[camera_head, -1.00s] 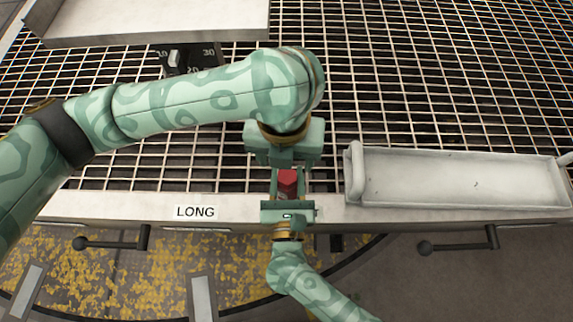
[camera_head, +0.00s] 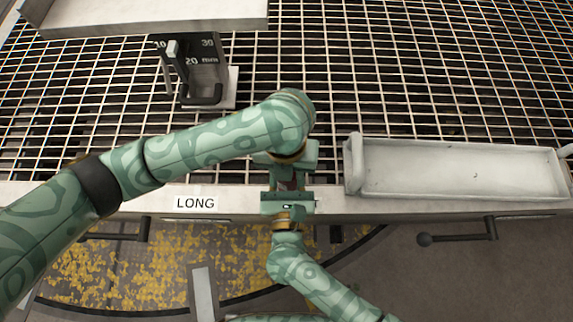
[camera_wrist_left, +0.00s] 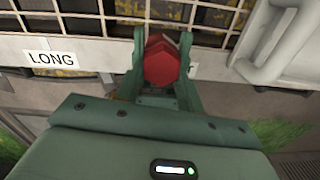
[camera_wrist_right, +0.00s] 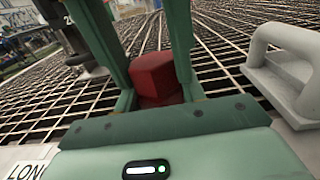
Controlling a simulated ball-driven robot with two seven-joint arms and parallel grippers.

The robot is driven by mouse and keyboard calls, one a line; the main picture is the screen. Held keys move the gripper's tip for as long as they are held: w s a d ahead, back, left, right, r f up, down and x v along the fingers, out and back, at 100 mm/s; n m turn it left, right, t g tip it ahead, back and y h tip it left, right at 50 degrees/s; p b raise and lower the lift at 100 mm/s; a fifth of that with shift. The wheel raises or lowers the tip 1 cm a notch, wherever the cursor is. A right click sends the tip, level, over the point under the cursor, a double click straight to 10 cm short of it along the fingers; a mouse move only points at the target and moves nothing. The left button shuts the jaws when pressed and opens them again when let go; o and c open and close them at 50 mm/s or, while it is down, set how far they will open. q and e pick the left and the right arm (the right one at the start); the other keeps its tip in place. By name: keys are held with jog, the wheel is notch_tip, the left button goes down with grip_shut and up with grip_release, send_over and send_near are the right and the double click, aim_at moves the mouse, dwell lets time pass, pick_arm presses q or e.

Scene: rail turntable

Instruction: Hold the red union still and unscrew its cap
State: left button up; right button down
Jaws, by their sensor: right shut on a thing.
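The red union (camera_head: 288,184) stands at the front edge of the grated table, mostly hidden by my grippers in the head view. In the left wrist view its red hexagonal end (camera_wrist_left: 162,65) lies between the fingers of my left gripper (camera_wrist_left: 162,62), which comes from above; the fingers stand close to its sides, apparently not clamped. My right gripper (camera_wrist_right: 155,85) comes from the near side and is shut on the red union (camera_wrist_right: 156,78), also visible in the right wrist view. I cannot tell where the cap meets the body.
A pale tray (camera_head: 455,170) stands close on the right. A dark gauge block (camera_head: 195,72) marked 10, 20, 30 mm stands at the back left. A LONG label (camera_head: 196,203) is on the front rim. A black-knobbed lever (camera_head: 455,238) lies below the rim.

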pick_arm(q)
jog(key=c, duration=0.4)
jog(key=n, duration=0.4)
jog(key=shift+w+d+n, duration=0.1)
jog(key=shift+d+n, duration=0.15)
jog(key=shift+n, duration=0.15)
grip_shut()
jog(key=shift+n, duration=0.6)
jog(key=shift+d, duration=0.1)
jog(key=n, duration=0.3)
jog(key=shift+w+d+y, duration=0.1)
jog(key=shift+y, duration=0.2)
pick_arm(e)
jog(key=c, duration=2.2)
grip_release()
pick_arm(q)
jog(key=n, duration=0.3)
jog(key=shift+d, duration=0.15)
pick_arm(e)
jog(key=shift+a, duration=0.1)
